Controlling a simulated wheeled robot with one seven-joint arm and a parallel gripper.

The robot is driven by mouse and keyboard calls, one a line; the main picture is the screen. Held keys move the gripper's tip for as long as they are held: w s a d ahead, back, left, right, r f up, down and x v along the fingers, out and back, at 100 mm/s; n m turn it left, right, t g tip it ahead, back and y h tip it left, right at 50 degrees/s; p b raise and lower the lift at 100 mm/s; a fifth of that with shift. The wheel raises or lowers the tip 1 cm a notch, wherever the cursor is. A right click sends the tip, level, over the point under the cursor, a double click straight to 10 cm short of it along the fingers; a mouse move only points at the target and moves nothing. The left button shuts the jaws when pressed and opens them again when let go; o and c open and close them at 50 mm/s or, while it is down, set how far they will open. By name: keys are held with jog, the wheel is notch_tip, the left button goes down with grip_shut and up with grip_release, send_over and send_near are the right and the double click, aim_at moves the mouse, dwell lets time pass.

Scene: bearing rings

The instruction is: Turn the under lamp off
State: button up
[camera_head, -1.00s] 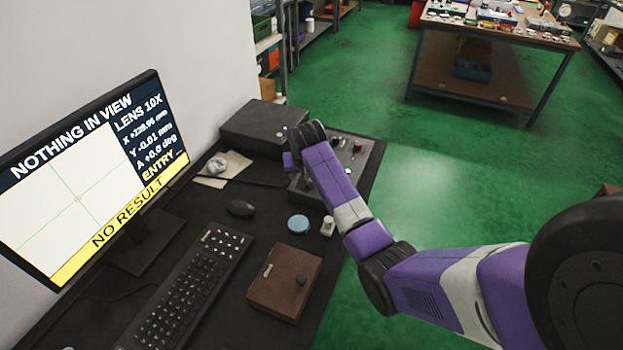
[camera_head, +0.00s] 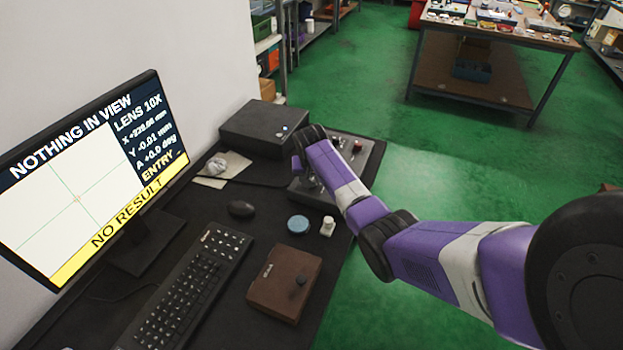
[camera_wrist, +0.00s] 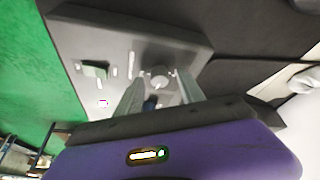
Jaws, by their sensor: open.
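The grey control panel (camera_head: 361,147) stands at the far end of the black desk, with several small knobs and switches on it. My arm covers part of it in the head view. In the wrist view the panel (camera_wrist: 115,45) lies beyond my gripper (camera_wrist: 162,88), whose two fingers are apart with nothing between them that I can tell is held. I cannot read which control is the under lamp's.
A black box (camera_head: 262,125) stands left of the panel. A monitor (camera_head: 90,180) reads "NOTHING IN VIEW" and "NO RESULT". A keyboard (camera_head: 185,290), mouse (camera_head: 240,209), blue round tin (camera_head: 298,224), small white bottle (camera_head: 327,226) and brown case (camera_head: 285,282) lie nearer on the desk.

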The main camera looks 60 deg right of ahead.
grip_shut()
